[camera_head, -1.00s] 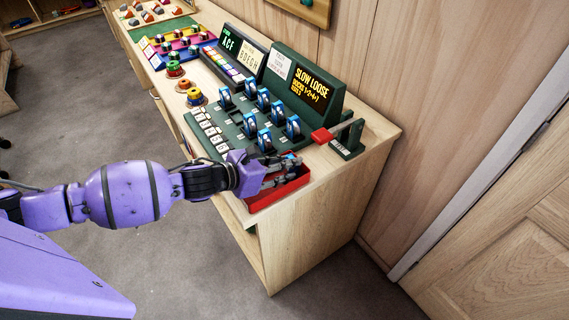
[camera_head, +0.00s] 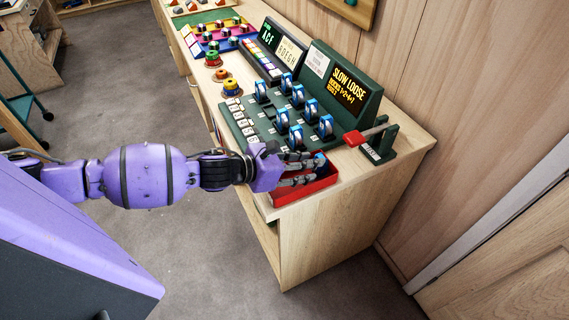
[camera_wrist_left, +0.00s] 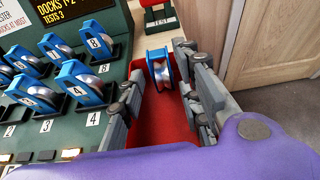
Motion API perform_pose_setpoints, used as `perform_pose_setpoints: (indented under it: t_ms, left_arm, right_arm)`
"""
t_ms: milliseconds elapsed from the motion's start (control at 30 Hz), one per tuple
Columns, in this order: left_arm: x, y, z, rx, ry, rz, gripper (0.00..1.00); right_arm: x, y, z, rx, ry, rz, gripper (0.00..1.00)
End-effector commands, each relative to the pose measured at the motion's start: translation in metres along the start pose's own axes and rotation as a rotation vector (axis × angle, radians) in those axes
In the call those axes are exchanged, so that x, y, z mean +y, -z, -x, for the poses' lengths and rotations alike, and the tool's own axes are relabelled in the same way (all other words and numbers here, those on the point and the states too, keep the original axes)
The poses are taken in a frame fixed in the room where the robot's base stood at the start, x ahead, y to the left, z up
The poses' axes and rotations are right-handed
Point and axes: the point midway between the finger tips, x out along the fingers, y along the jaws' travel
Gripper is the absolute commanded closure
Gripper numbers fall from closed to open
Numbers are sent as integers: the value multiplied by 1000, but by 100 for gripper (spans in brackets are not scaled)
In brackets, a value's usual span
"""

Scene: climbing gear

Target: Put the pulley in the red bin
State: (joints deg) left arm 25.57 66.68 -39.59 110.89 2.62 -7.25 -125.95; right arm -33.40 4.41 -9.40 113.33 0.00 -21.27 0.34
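The red bin (camera_head: 308,191) sits at the near right end of the counter. A blue pulley with a silver wheel (camera_head: 320,159) shows at its far side. In the left wrist view the pulley (camera_wrist_left: 160,68) stands upright at the far end of the red bin (camera_wrist_left: 160,118). My left gripper (camera_head: 312,168) is over the bin with its fingers spread. In the wrist view the gripper (camera_wrist_left: 160,62) has a finger on each side of the pulley, with what look like narrow gaps. Whether the pulley rests on the bin floor is hard to tell. My right gripper is out of view.
Several blue pulleys (camera_head: 283,121) stand in numbered docks on a green board (camera_head: 249,128) beside the bin. A red-handled lever (camera_head: 356,137) stands behind the bin. A dark sign (camera_head: 345,88) is at the back. Open floor (camera_head: 190,250) lies in front of the counter.

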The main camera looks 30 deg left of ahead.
Motion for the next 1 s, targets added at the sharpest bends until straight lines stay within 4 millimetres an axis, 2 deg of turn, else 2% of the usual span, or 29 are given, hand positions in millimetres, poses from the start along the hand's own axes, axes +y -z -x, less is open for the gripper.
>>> perform_pose_setpoints:
  t_ms: [33, 200, 400, 600, 1000]
  left_arm:
    - [0, 2, 13, 4, -1, -1, 68]
    - [0, 2, 50, 4, -2, 0, 68]
    - [0, 0, 79, 1, -1, 1, 68]
    - [0, 0, 91, 0, 0, -1, 68]
    - [0, 0, 92, 0, 0, 0, 68]
  right_arm:
    - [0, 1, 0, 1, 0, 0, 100]
    - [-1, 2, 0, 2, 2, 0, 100]
    - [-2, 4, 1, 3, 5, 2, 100]
    - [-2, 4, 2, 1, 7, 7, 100]
    - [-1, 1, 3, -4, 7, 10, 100]
